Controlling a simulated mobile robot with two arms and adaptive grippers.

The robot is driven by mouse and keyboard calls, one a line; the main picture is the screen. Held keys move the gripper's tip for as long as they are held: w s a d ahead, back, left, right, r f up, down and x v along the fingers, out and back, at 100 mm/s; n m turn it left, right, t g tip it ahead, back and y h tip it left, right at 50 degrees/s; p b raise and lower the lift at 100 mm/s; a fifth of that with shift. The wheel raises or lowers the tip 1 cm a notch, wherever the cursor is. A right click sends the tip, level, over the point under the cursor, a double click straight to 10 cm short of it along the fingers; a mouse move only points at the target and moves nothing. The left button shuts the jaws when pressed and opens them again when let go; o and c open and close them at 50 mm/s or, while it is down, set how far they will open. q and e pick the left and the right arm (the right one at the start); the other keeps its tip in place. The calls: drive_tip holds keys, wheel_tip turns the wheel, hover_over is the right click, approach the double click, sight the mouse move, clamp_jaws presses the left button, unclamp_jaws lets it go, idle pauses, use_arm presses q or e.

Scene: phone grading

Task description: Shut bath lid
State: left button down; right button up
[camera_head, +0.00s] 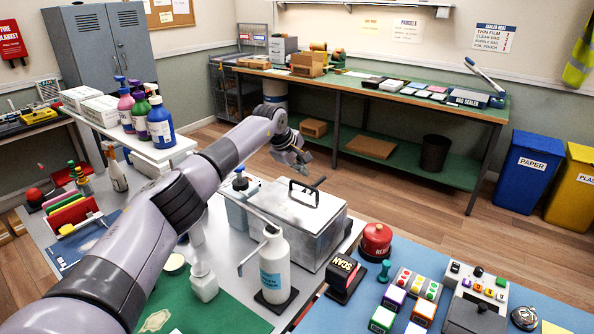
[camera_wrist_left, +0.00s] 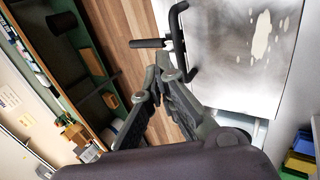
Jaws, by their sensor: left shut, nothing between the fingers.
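The bath is a grey metal box (camera_head: 312,248) on the table, right of my left arm. Its metal lid (camera_head: 268,205) appears to lie flat over the top, with no open gap that I can make out. The lid's black handle (camera_head: 291,192) stands at the far edge; the wrist view shows this handle (camera_wrist_left: 178,45) and the stained lid surface (camera_wrist_left: 225,50). My left gripper (camera_head: 301,163) is shut and empty, beyond and above the handle. In the wrist view its fingertips (camera_wrist_left: 164,70) are close beside the handle; contact cannot be told. My right gripper is out of view.
A white bottle (camera_head: 274,262) stands before the bath. A SCAN block (camera_head: 343,276) and a red button (camera_head: 376,240) are to its right. Pump bottles (camera_head: 160,125) stand at the left. Open floor (camera_head: 370,190) lies between the bath and the back workbench (camera_head: 405,95).

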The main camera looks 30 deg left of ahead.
use_arm(q)
drive_tip(key=shift+b+x, duration=0.75)
drive_tip(key=shift+x, duration=0.65)
drive_tip(key=shift+w+d+r, duration=0.1)
drive_tip(key=shift+r, duration=0.1)
drive_tip(key=v, duration=1.2)
